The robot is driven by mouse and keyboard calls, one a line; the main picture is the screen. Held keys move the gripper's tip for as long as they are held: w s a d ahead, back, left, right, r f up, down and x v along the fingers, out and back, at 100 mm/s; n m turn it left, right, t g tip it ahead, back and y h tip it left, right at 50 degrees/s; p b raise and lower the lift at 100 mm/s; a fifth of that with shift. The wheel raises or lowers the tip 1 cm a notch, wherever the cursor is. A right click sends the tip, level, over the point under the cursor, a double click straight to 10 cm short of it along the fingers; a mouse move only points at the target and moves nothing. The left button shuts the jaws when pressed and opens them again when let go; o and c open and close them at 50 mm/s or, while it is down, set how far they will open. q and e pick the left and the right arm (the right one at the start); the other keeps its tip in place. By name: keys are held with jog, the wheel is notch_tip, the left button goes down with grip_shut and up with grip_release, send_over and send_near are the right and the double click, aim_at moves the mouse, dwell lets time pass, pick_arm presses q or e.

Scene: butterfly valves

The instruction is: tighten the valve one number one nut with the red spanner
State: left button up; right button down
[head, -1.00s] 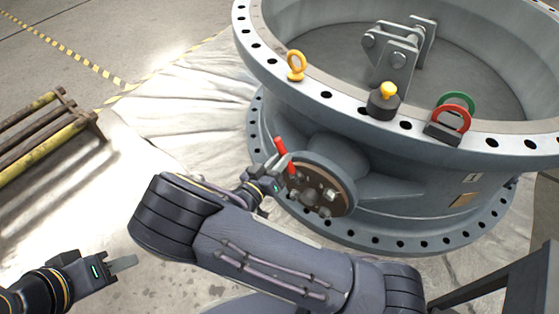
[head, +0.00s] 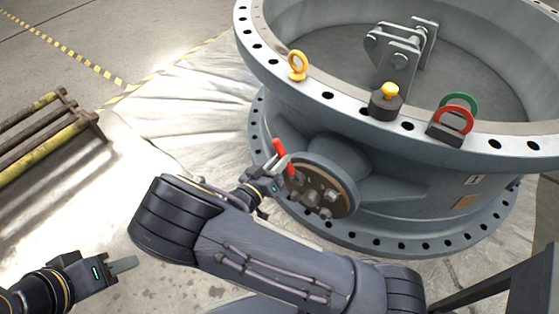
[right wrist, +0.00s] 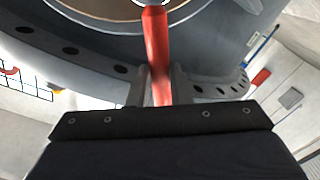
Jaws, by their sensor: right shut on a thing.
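The valve (head: 410,190) is a large grey flanged body on the right of the head view. On its side is a round cover plate (head: 330,195) with several nuts and bolts. The red spanner (head: 279,149) is held in my right gripper (head: 282,172), beside the upper left of that cover. In the right wrist view the red handle (right wrist: 155,45) stands upright between the two fingers. The spanner's far end meets a round metal part at the top edge; whether it sits on a nut is unclear. My left gripper (head: 125,264) is low at the left, away from the valve; its fingers look together and empty.
On the top flange are a yellow eyebolt (head: 297,66), a dark block with a yellow knob (head: 386,101), and a block with red and green rings (head: 448,122). A yellow-edged rack (head: 45,135) stands at the left. The floor sheet between is clear.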

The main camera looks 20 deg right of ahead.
jog(key=shift+b+v, duration=0.45)
jog(key=shift+v, duration=1.15)
jog(key=b, duration=0.3)
jog(key=shift+b, duration=0.4)
jog(key=v, duration=0.5)
jog(key=shift+b, duration=0.4)
